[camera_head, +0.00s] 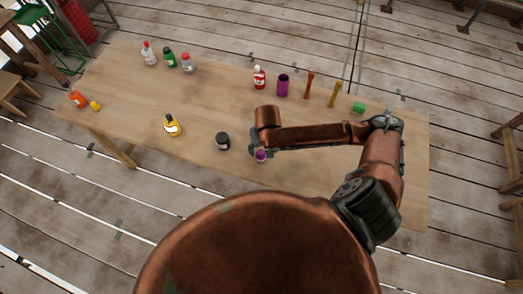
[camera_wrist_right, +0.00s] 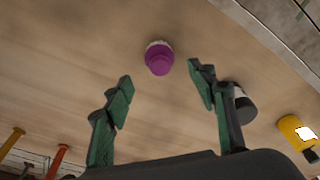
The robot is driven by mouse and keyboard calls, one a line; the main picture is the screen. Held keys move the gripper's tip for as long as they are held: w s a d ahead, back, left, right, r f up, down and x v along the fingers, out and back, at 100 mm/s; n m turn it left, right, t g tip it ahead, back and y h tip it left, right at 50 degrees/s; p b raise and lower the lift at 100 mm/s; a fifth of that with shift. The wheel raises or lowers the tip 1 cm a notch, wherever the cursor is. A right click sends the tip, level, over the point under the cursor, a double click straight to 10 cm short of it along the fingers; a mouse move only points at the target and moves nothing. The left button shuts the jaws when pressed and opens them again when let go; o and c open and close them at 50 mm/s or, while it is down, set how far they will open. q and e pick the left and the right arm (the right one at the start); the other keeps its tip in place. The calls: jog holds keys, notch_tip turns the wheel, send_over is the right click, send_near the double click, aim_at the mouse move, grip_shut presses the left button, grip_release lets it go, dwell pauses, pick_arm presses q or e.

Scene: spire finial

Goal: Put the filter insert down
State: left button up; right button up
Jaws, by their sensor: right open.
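A small purple piece with a pale band, which I take to be the filter insert, stands on the table near its front edge in the head view (camera_head: 261,157). In the right wrist view the purple piece (camera_wrist_right: 159,60) lies just beyond and between the fingertips, with a clear gap on each side. My right gripper (camera_wrist_right: 160,72) is open, its two green fingers spread and empty. In the head view the right gripper (camera_head: 257,150) is partly hidden by its own arm, close to the purple piece. My left gripper is not in view.
A black-capped jar (camera_head: 223,141) stands just left of the purple piece, and a yellow bottle (camera_head: 172,125) farther left. The table's middle left is clear.

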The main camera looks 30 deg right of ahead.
jog(key=shift+s+r, duration=0.2)
jog(key=shift+r, duration=0.95)
jog(key=shift+s+r, duration=0.15)
jog(key=shift+r, duration=1)
